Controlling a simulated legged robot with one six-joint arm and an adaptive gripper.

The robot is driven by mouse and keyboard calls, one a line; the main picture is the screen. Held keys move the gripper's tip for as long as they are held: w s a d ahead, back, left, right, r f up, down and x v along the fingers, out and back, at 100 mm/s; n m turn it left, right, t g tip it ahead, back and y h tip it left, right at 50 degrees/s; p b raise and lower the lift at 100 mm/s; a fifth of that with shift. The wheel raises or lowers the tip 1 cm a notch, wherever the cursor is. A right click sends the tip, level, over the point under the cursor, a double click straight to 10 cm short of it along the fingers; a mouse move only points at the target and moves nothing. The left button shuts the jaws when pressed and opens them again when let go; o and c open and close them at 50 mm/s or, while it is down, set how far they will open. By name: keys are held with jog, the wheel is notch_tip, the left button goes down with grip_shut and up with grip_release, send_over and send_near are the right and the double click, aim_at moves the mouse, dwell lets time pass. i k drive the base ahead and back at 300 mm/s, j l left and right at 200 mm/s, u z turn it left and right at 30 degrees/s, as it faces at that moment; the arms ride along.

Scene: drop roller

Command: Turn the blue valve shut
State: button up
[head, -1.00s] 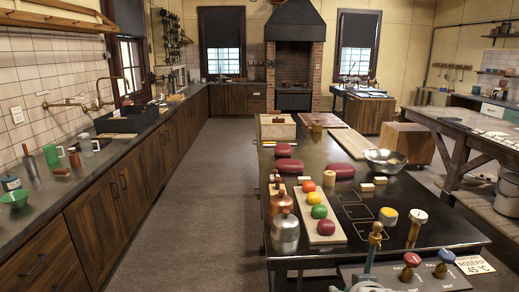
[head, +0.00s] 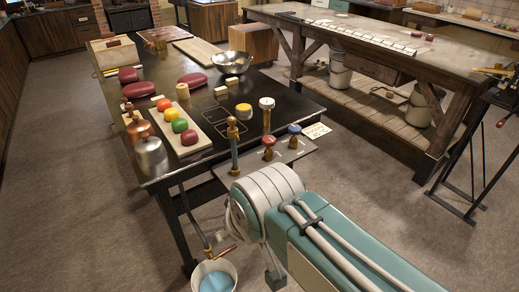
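The blue valve (head: 295,129) is a small blue knob on a brass stem, standing upright on a dark panel at the near right edge of the black table. The red valve (head: 269,142) stands just left of it on the same panel. Whether the blue valve is open or shut cannot be told.
A white bucket (head: 214,277) with blue contents stands on the floor below a pipe at the table's near end. A brass tap (head: 233,140) and a white-topped post (head: 266,113) rise near the panel. A wooden workbench (head: 400,60) stands right, across open floor.

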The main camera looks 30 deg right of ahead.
aim_at(294, 130)
jog(key=i+l, duration=0.15)
jog(key=l, duration=0.25)
jog(key=i+l, duration=0.15)
jog(key=l, duration=0.2)
jog(key=i+l, duration=0.1)
jog(key=l, duration=0.3)
jog(key=i+l, duration=0.15)
jog(key=l, duration=0.2)
